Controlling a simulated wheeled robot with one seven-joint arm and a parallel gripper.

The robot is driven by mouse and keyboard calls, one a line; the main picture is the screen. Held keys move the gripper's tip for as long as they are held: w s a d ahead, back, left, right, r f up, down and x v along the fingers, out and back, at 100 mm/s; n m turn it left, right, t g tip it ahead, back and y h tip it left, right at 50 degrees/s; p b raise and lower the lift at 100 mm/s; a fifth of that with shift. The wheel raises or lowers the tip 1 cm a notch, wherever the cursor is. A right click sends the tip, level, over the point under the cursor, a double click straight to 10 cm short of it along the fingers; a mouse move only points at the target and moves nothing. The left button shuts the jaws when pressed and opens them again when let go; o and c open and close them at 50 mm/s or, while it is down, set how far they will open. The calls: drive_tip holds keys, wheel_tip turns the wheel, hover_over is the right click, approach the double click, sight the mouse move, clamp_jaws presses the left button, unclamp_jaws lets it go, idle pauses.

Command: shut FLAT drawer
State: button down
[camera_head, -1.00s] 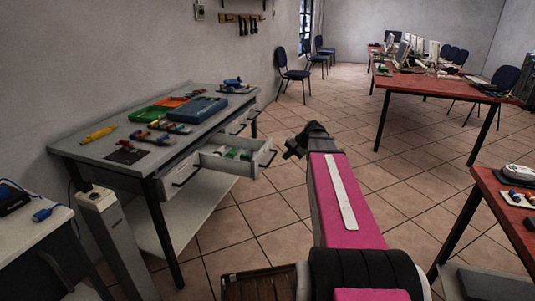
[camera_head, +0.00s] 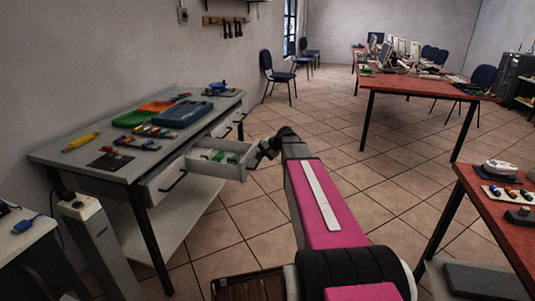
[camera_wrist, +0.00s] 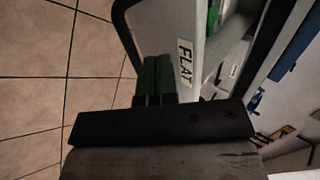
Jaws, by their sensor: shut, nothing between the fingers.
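The FLAT drawer (camera_head: 232,171) stands pulled out of the grey workbench in the head view, with green and white things inside. In the wrist view its pale front (camera_wrist: 168,28) carries the label FLAT (camera_wrist: 185,63) and a black bar handle (camera_wrist: 124,28). My gripper (camera_wrist: 154,66) is shut and empty, its dark green fingertips close to the drawer front beside the label. I cannot tell whether they touch it. In the head view my gripper (camera_head: 264,150) is at the outer end of the open drawer, partly hidden by its own wrist.
The workbench (camera_head: 75,158) holds a blue tray (camera_head: 182,113), green and orange trays and several tools. Another drawer (camera_head: 165,183) beside the open one is shut. A red table (camera_head: 480,190) stands at the right. Tiled floor between is clear.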

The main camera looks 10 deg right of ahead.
sight(242, 180)
drive_tip(key=shift+w+a, duration=0.3)
drive_tip(key=shift+a, duration=0.25)
drive_tip(key=shift+w+a, duration=0.3)
drive_tip(key=shift+a, duration=0.25)
drive_tip(key=w+a, duration=0.5)
drive_tip(key=a, duration=0.3)
drive_tip(key=w+a, duration=0.5)
drive_tip(key=a, duration=0.4)
drive_tip(key=w+a, duration=0.5)
drive_tip(key=a, duration=0.3)
drive_tip(key=shift+a, duration=0.35)
drive_tip(key=shift+a, duration=0.1)
